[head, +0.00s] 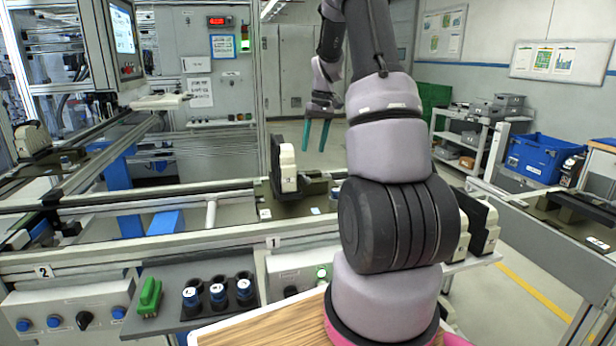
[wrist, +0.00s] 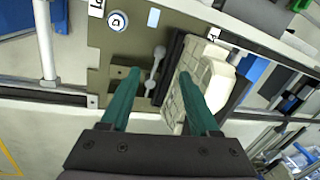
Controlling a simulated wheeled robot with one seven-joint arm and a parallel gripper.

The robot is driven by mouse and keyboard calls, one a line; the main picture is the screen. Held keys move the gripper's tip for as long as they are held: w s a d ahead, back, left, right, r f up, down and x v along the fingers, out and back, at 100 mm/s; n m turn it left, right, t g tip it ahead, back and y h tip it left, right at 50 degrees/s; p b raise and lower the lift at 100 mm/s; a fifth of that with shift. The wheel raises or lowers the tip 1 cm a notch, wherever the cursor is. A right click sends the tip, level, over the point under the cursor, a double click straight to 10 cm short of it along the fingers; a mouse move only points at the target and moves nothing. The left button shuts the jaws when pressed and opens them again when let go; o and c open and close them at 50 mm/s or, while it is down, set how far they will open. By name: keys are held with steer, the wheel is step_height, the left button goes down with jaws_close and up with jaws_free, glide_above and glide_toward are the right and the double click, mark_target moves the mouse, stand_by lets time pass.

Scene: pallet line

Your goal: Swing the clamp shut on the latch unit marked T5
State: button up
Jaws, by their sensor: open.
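A unit with an upright black plate and a cream block (head: 288,168) stands on an olive pallet (head: 265,213) at mid-picture in the head view. The cream block (wrist: 208,75) and the olive pallet (wrist: 103,52) also show in the wrist view. A grey metal lever with rounded ends (wrist: 154,72), perhaps the clamp, lies beside the black plate. My gripper (head: 314,148) is open and empty above and right of the unit in the head view. In the wrist view my gripper's teal fingers (wrist: 160,74) frame the lever, apparently above it. I cannot read a T5 mark.
Similar cream-and-black units stand at the far left (head: 33,140) and right, behind my arm (head: 484,222). A button box (head: 68,306) is at the lower left. Rails (head: 130,235) border the pallet.

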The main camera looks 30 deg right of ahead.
mark_target(303, 176)
steer(key=f, duration=0.3)
steer(key=a+f, duration=0.1)
steer(key=f, duration=0.3)
steer(key=a+f, duration=0.1)
steer(key=f, duration=0.2)
steer(key=shift+f, duration=0.35)
jaws_close()
stand_by(1.0)
